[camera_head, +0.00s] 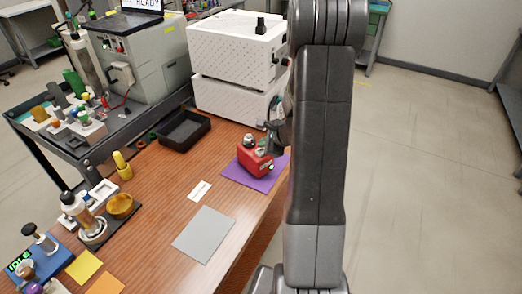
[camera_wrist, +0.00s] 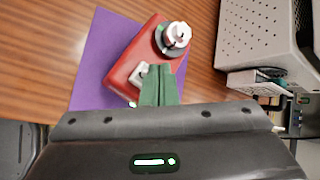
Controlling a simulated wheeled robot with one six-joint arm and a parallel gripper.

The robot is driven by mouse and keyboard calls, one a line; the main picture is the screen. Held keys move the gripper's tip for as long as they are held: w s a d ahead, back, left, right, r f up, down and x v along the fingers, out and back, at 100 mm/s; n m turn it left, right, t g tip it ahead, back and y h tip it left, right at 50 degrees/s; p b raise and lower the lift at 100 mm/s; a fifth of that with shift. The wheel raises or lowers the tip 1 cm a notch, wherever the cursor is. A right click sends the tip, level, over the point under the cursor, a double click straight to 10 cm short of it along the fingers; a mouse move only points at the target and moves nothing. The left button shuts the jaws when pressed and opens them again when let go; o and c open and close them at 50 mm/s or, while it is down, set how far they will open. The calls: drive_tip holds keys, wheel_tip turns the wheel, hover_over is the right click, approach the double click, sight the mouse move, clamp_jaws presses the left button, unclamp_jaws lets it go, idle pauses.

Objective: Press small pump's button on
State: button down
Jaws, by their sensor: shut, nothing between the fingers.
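The small pump is a red box (camera_head: 254,160) with a metal fitting on top, standing on a purple mat (camera_head: 238,174) at the table's right edge. In the wrist view the pump (camera_wrist: 128,70) lies just ahead of my gripper (camera_wrist: 159,70). A round silver and black knob (camera_wrist: 173,37) is on its far end, and a light square switch or button (camera_wrist: 141,74) is on its near part. My green fingers are shut and empty, with their tips over the pump beside the light square part. Whether they touch it I cannot tell. In the head view my arm hides part of the gripper.
White stacked machines (camera_head: 238,55) stand behind the pump. A black tray (camera_head: 183,131) is to its left, and a grey mat (camera_head: 204,234) lies nearer. A cart with a grey machine (camera_head: 140,55) is at the back left. Open floor is to the right.

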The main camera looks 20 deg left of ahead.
drive_tip(key=shift+r+p, duration=2)
drive_tip(key=shift+r, duration=0.55)
